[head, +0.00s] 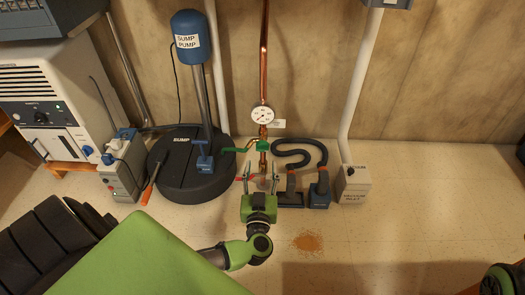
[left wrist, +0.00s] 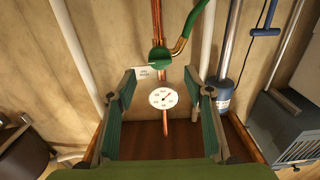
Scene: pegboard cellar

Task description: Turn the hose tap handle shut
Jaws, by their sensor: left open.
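The hose tap is on the copper pipe (head: 264,60) at the wall, below a round white gauge (head: 262,115). Its green handle (head: 262,145) shows in the head view, with a brass piece and a green hose-like part (head: 232,150) to its left. The green handle also shows in the left wrist view (left wrist: 160,57), beyond the gauge (left wrist: 163,97). My left gripper (head: 261,166) is open and empty, fingers toward the pipe, just below the handle in the head view. I cannot tell whether it touches the pipe. My right gripper is not in view.
A black sump lid (head: 185,185) with a blue pump (head: 190,38) stands left of the tap. A vacuum hose (head: 312,148) and a vacuum inlet box (head: 353,186) are to the right. A brown spill (head: 308,242) lies on the floor.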

